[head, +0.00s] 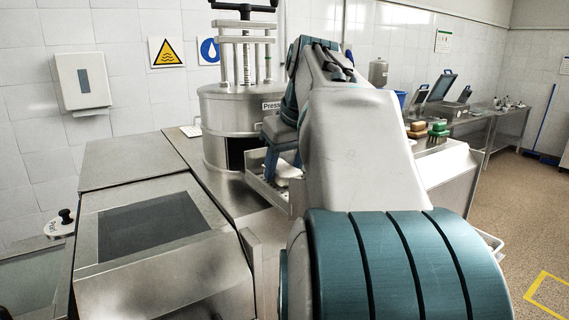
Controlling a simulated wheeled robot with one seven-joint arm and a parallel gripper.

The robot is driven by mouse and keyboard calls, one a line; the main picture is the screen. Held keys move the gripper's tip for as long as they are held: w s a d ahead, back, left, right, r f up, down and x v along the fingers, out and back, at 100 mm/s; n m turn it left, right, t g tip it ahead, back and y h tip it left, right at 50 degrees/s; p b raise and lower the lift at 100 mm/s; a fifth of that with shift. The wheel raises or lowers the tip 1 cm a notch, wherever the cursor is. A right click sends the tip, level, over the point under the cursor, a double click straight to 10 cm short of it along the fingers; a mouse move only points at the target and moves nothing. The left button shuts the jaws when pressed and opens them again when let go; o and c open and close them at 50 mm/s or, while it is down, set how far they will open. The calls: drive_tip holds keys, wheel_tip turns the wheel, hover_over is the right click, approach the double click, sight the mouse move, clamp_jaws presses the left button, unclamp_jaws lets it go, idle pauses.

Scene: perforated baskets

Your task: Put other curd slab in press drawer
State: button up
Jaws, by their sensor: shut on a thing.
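The press (228,115) is a round steel drum with a screw and crossbar on top and a label on its front. Its press drawer (266,194) is pulled out at the front, a shallow metal tray beside the dark opening. My gripper (283,168) points down over the drawer, its blue fingers shut on a pale curd slab (287,171). The slab is low, at the drawer; I cannot tell whether it touches the drawer floor. My arm hides the drawer's right part and anything lying there.
A steel counter (200,165) runs under the press, with a dark-panelled steel unit (150,225) at the front left. Green and brown brushes (428,130) stand right of my arm. A far bench (490,115) holds small items. Open floor lies at the right.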

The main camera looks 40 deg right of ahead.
drive_tip(key=o, duration=1.2)
drive_tip(key=shift+d, duration=0.1)
drive_tip(key=shift+r+p, duration=0.5)
drive_tip(key=shift+a+r+p, duration=0.3)
drive_tip(key=shift+r+p, duration=0.3)
drive_tip(key=shift+r, duration=0.1)
drive_tip(key=shift+d+r+p, duration=0.2)
drive_tip(key=shift+r+p, duration=2.2)
drive_tip(key=shift+r, duration=0.45)
